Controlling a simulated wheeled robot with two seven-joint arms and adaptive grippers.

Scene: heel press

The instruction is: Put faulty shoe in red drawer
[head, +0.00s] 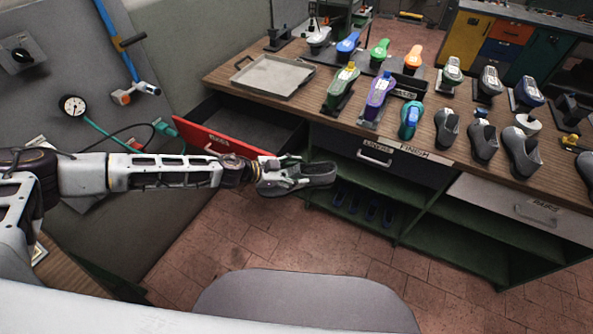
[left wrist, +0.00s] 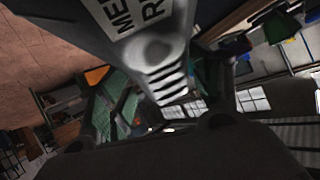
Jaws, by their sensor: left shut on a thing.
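My left gripper (head: 284,178) is shut on a dark grey shoe (head: 318,175) and holds it in the air in front of the workbench, to the right of the red drawer front. I cannot see any fault on the shoe. The red drawer (head: 206,142) at the bench's left end is pulled open, and its dark inside (head: 250,120) looks empty where it shows. In the left wrist view a large dark form fills the lower part, and a grey piece with lettering (left wrist: 150,50) hangs across the top middle. My right gripper is in neither view.
The wooden bench top (head: 300,100) carries a grey tray (head: 273,76), coloured shoe forms and several grey shoes (head: 482,135) at the right. A dark closed drawer (head: 375,155) and green shelves (head: 460,235) are below. A gauge (head: 73,106) and hoses are at the left.

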